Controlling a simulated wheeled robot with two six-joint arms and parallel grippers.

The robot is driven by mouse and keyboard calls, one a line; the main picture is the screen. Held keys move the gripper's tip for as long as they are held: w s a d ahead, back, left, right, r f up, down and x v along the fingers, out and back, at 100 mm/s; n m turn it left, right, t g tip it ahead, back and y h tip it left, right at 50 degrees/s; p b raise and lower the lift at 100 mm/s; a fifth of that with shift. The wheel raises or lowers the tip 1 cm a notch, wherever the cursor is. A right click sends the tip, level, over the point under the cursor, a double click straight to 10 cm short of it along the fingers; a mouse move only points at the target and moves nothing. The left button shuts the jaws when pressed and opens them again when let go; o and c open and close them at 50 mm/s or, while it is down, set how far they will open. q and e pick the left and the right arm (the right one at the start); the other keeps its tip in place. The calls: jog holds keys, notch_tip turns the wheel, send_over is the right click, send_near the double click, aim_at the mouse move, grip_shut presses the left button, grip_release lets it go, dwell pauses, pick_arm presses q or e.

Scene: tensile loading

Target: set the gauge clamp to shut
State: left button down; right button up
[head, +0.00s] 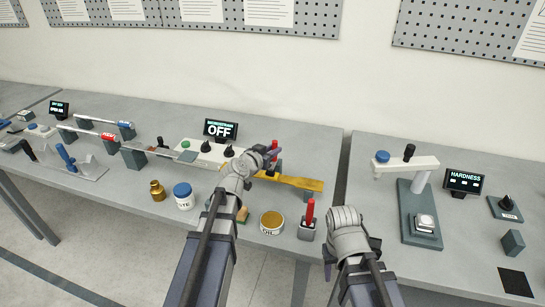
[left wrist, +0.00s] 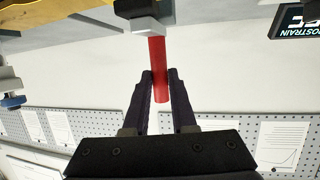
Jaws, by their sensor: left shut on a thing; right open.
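The gauge clamp's red lever (head: 275,145) stands up beside a gold strip (head: 303,182) on the left bench. My left gripper (head: 270,154) is at this lever, shut on it. In the left wrist view the red lever (left wrist: 158,65) runs from a grey block (left wrist: 146,25) down between the dark fingers (left wrist: 160,90). The clamp's base is partly hidden by my left arm in the head view. My right gripper (head: 349,235) is over the front of the gap between the benches, away from the clamp; its fingers are hard to make out.
A second red lever (head: 310,211) on a grey block stands at the bench front, beside a gold-lidded tin (head: 271,222). A blue-lidded jar (head: 183,195) and a brass weight (head: 157,190) stand left of my arm. A display (head: 220,130) reads OFF. A hardness tester (head: 420,205) stands right.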

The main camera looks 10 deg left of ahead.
pick_arm(q)
jog(key=shift+s+f+b, duration=0.15)
jog(key=shift+s+b, duration=0.05)
jog(key=shift+b, duration=0.15)
pick_arm(e)
jog(key=shift+s+f, duration=0.1)
jog(key=shift+f, duration=0.45)
pick_arm(q)
jog(key=shift+t, duration=0.3)
jog(key=c, duration=0.7)
grip_release()
jog(key=shift+c, duration=0.2)
